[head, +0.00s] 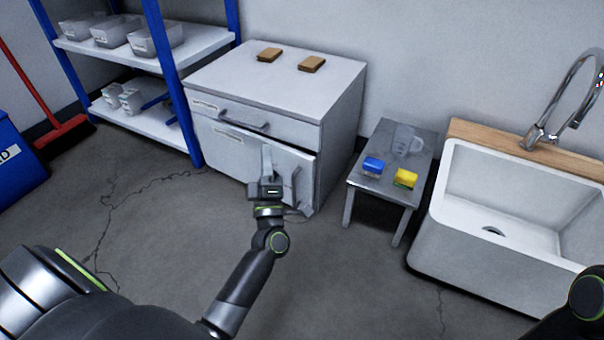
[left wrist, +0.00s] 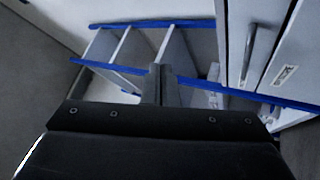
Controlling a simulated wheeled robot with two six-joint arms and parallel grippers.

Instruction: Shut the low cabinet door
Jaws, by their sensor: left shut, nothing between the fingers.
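The low cabinet (head: 343,115) is grey-white, with a drawer (head: 285,127) above and a door (head: 226,158) below. The door's free right side stands slightly out from the body, so it looks ajar. Its upright handle (head: 296,186) is near that right edge. My left gripper (head: 266,158) is shut and empty, in front of the door and left of the handle. I cannot tell whether it touches the door. In the left wrist view the shut fingers (left wrist: 159,82) point towards the shelf, with a cabinet handle (left wrist: 250,52) at right. My right gripper is out of view.
A blue-framed shelf (head: 172,127) with clear bins stands left of the cabinet. A small grey table (head: 366,183) with a blue sponge, a yellow sponge and a clear jug stands right, beside the white sink (head: 428,243). The floor in front is clear.

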